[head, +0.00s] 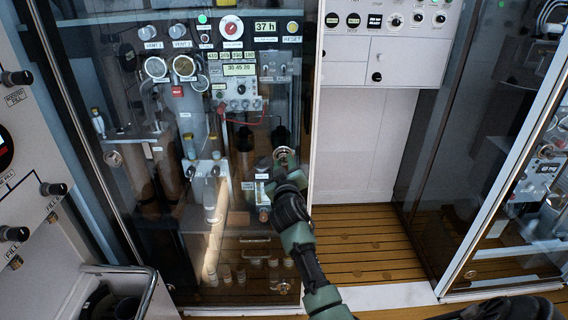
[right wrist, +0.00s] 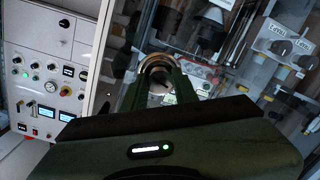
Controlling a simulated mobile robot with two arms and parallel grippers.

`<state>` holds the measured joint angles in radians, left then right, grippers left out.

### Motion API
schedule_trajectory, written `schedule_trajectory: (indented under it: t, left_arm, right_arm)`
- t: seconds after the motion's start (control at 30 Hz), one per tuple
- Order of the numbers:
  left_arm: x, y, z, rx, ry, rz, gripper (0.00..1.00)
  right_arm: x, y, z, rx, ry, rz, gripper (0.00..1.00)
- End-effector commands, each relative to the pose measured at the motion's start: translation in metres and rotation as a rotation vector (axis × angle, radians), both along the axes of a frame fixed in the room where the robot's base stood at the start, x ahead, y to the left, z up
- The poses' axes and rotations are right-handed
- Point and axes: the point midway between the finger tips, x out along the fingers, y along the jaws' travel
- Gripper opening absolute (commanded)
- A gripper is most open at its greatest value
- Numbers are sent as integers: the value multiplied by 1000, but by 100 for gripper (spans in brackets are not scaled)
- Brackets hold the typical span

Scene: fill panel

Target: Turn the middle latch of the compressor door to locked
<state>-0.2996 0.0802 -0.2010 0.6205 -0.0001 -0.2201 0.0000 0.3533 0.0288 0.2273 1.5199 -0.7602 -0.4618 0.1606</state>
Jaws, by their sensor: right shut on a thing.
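The compressor door (head: 130,205) is a large glass door on the left in the head view, and it looks closed. Its middle latch (head: 283,153) is a small round metal fitting near the door's right edge. My right gripper (head: 284,163) reaches up to it from below and is shut on it, covering part of it. In the right wrist view the latch (right wrist: 156,64) shows as a brassy ring at the fingertips. I cannot tell the latch's exact turn angle. My left gripper is not in view.
Behind the glass are gauges, a yellow display (head: 265,28) and bottles. A white panel with knobs (head: 30,170) stands at the far left. Another glass door (head: 515,160) stands at right. The wooden floor (head: 365,240) between is clear.

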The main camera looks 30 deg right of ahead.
Motion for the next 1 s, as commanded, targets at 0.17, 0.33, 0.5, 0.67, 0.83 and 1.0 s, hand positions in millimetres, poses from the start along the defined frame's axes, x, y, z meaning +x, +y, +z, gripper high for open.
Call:
schedule_trajectory:
  t: [0.17, 0.33, 0.5, 0.67, 0.83, 1.0]
  left_arm:
    - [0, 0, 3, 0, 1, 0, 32]
    - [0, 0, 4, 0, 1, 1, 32]
    - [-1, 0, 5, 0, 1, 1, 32]
    - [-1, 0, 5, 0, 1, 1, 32]
    - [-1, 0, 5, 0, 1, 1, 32]
    - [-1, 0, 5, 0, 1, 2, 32]
  right_arm:
    - [0, 0, 0, -109, 69, 0, 0]
    - [0, 0, 0, -183, 114, 1, 0]
    - [0, 0, 0, -228, 140, 1, 0]
    - [0, 0, 0, -246, 151, 0, 0]
    - [0, 0, 0, -251, 154, 1, 0]
    - [0, 0, 0, -251, 154, 1, 0]
